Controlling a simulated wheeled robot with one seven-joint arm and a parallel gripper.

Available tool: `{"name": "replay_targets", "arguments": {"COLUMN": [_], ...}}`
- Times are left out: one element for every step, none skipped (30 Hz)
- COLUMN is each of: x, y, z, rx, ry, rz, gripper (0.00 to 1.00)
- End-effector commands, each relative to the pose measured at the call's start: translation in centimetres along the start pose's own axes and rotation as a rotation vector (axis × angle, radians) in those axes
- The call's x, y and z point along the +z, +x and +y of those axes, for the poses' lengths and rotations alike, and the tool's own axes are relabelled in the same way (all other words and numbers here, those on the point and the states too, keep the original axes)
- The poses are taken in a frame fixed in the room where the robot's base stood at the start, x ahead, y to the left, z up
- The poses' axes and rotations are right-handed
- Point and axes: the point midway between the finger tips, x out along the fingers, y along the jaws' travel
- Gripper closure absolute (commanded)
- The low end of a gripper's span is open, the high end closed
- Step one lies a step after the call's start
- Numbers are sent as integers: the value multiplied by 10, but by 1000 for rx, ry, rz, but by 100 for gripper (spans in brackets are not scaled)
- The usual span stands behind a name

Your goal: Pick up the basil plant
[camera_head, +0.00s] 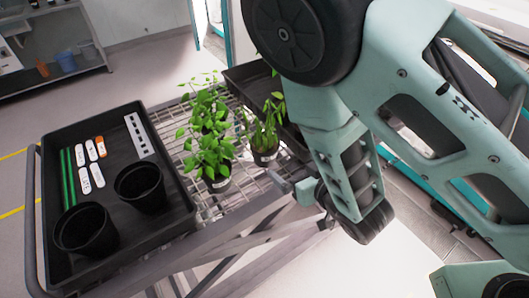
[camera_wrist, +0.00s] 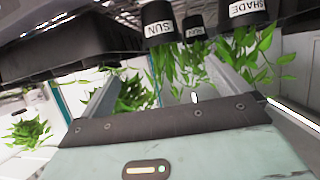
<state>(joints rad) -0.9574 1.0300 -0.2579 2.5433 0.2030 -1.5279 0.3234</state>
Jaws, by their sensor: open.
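Several leafy green potted plants stand on the wire rack; I cannot tell for sure which is the basil. In the head view a bushy plant (camera_head: 212,158) is at the front, and one with narrower leaves (camera_head: 265,138) stands to its right. In the wrist view the pots appear upside down: two labelled SUN (camera_wrist: 157,24) and one labelled SHADE (camera_wrist: 247,12). My gripper (camera_head: 288,184) is low at the right edge of the rack, just right of the plants. Its fingers (camera_wrist: 162,72) are open, with foliage showing beyond and between them; no grip shows.
A black tray (camera_head: 120,125) on the cart's left holds two empty black pots (camera_head: 140,187), label tags and green stakes. Another dark tray (camera_head: 243,75) lies behind the plants, partly hidden by my arm. The cart's frame (camera_head: 225,240) runs along the front below my gripper.

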Motion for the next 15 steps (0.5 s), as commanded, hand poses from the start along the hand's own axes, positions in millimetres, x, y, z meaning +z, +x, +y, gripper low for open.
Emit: {"name": "replay_targets", "arguments": {"x": [6,6,6,6,5,5,5,5,5,5,5,5,5,5,5], "y": [9,11,13,14,16,18,19,20,22,23,24,26,27,28,29], "z": [0,0,-1,-1,-1,-1,-1,-1,-1,-1,-1,-1,-1,-1,-1], "rx": [-1,-1,-1,-1,-1,0,0,0,0,-1,-1,-1,-1,0,0], "ry": [1,1,1,1,1,0,0,0,0,0,0,0,1,1,1], "rz": [5,3,4,3,4,4,4,5,4,4,4,3,4,3,3], "gripper": [0,0,0,0,0,0,0,0,0,0,0,0,0,0,0]}}
